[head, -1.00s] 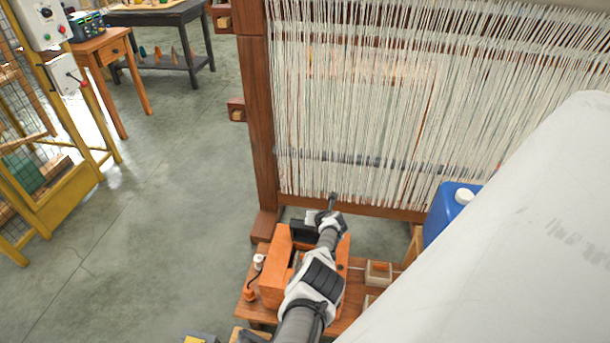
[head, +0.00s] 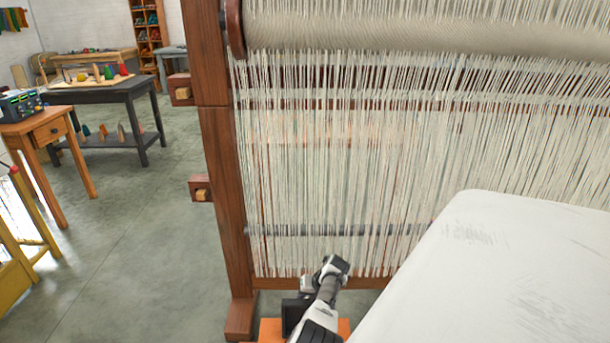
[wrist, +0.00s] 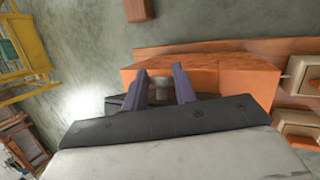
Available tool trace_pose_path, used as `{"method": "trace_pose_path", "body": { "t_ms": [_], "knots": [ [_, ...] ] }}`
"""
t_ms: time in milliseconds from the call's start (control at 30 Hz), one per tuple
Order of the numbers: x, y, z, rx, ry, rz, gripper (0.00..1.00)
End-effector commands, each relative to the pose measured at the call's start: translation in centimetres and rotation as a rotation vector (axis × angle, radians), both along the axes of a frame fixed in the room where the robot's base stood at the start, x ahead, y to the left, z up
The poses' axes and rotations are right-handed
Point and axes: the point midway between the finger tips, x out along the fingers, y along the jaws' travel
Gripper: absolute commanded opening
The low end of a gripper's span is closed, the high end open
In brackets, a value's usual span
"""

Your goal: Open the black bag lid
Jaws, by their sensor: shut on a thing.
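A black thing, which looks like the bag, shows in the head view (head: 296,314) just below and left of my wrist, beside the orange box. Only part of it is seen, and I cannot make out its lid's outline. In the wrist view, dark material (wrist: 115,104) lies under and beside the fingers. My gripper (wrist: 161,88) points at it, its two grey-purple fingers a little apart and shut on dark material, apparently the lid. A small grey round part shows between the fingers. My palm's dark edge hides much of the bag. In the head view the fingertips are hidden.
An orange box (wrist: 240,82) stands right behind the fingers. A tall wooden loom (head: 222,190) with white threads rises just beyond my wrist. Small wooden trays (wrist: 300,122) are at the right. Open floor (head: 150,235) lies to the left.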

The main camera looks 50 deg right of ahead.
Motion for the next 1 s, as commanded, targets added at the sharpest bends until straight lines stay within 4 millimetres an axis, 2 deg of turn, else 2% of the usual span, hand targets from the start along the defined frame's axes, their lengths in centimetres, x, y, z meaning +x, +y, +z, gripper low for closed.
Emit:
{"method": "trace_pose_path", "body": {
  "t_ms": [533,567,700,1000],
  "knots": [
    [-0.41,0.15,-0.23,0.021,0.022,0.0,0.0],
    [-0.41,0.16,-0.24,0.021,0.022,0.0,0.29],
    [-0.36,0.16,-0.24,0.02,0.02,0.001,0.47],
    [-0.29,0.17,-0.01,0.019,0.017,0.0,0.49]
  ]
}}
